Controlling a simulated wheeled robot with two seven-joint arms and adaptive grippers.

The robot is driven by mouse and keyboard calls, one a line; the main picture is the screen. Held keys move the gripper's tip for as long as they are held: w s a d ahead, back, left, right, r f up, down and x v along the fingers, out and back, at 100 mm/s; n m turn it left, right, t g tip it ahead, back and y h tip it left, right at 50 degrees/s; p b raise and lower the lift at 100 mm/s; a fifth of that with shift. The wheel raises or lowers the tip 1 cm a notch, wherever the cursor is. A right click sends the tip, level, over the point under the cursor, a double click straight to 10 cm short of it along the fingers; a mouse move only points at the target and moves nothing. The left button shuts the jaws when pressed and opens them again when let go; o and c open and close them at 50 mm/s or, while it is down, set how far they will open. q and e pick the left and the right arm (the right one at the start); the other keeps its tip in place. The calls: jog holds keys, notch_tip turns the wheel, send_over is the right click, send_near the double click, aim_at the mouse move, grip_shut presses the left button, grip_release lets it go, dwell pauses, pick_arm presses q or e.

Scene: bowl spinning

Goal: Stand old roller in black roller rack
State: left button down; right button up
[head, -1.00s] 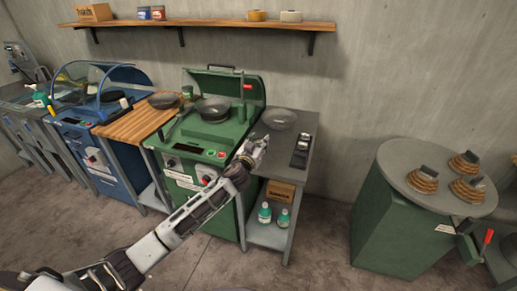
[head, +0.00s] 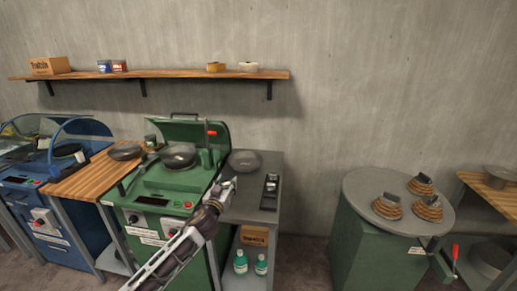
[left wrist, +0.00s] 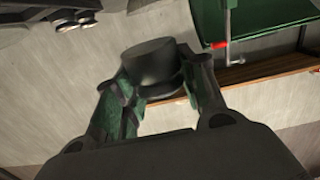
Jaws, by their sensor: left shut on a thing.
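My left gripper (head: 226,187) is above the left part of the grey side table, beside the green machine. In the left wrist view its fingers are shut around a dark, short cylinder (left wrist: 150,62), which I take to be the old roller. In the head view the roller is too small to make out. The black roller rack (head: 270,190) lies on the grey table, to the right of the gripper and apart from it. Part of what looks like the rack, with shiny round pieces (left wrist: 72,22), shows in the left wrist view. My right gripper is not in view.
A grey bowl (head: 245,161) stands on the side table behind the gripper. The green machine (head: 160,190) with its raised lid and red-tipped lever (head: 209,145) is to the left. A green round-topped stand (head: 350,190) is at right, with floor between.

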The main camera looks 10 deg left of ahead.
pick_arm(q)
jog(key=shift+d+r, duration=0.2)
jog(key=shift+r, duration=0.35)
jog(key=s+d+r+p, duration=0.2)
jog(key=s+r+p, duration=0.5)
jog(key=r, duration=1)
jog(key=s+a+f+y+p, duration=0.1)
jog(key=s+a+f+p, duration=0.2)
jog(key=s+f+p, duration=0.4)
jog(key=shift+s+f+n+p, duration=0.35)
jog(key=shift+s+f, duration=1.95)
jog(key=shift+s, duration=0.55)
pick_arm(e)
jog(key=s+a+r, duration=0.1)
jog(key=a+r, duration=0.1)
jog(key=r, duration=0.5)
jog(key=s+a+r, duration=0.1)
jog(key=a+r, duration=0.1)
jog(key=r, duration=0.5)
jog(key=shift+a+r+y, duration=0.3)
pick_arm(q)
jog(key=shift+w+r, duration=0.1)
jog(key=shift+w, duration=0.1)
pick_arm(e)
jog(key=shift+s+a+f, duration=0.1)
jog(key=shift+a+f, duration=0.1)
